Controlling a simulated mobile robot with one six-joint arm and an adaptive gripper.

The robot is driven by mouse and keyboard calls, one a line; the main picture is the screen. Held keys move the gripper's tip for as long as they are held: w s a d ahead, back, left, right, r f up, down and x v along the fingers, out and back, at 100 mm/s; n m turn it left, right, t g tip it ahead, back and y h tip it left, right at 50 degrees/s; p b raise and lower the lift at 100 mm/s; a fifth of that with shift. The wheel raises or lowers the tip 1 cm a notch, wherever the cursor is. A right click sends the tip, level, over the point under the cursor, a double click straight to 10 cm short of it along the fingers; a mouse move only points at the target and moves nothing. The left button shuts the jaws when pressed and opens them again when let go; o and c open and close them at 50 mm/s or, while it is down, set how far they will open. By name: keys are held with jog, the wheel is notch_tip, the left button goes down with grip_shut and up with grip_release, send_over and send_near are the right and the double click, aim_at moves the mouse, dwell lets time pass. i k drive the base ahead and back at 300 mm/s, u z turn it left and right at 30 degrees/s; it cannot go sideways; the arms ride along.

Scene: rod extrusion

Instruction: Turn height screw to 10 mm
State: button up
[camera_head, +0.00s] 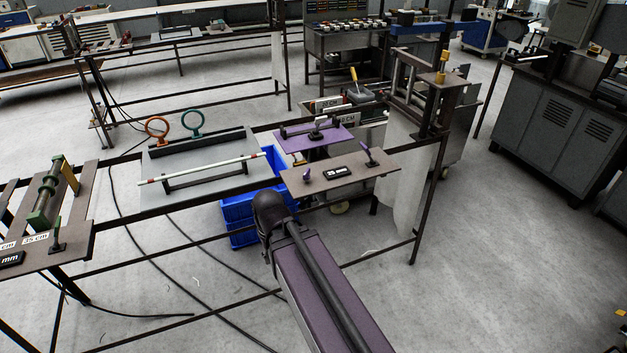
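I cannot tell for sure which part is the height screw. A yellow upright knob or screw (441,62) stands on top of a dark metal frame (430,105) at the upper right. A small black display (340,172) reading "25 mm" lies on a brown plate (315,188) at centre right, between two small purple levers or knobs (369,157). Another black display (10,260), cut by the left edge, shows only "mm". My purple arm link reaches up from the bottom, ending in a dark joint below the brown plate. My gripper does not show.
A grey plate (205,150) bears a white rod (232,164) and two rings, one orange, one teal. A purple plate (320,138) lies behind the brown one. Blue crates (240,232) stand beneath. Thin dark rails and floor cables run around; open floor (510,260) lies right.

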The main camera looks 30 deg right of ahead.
aim_at(307, 175)
jog(key=u, duration=0.15)
jog(key=k, duration=0.65)
jog(key=z, duration=1.15)
jog(key=i, duration=1.05)
jog(key=u, duration=0.25)
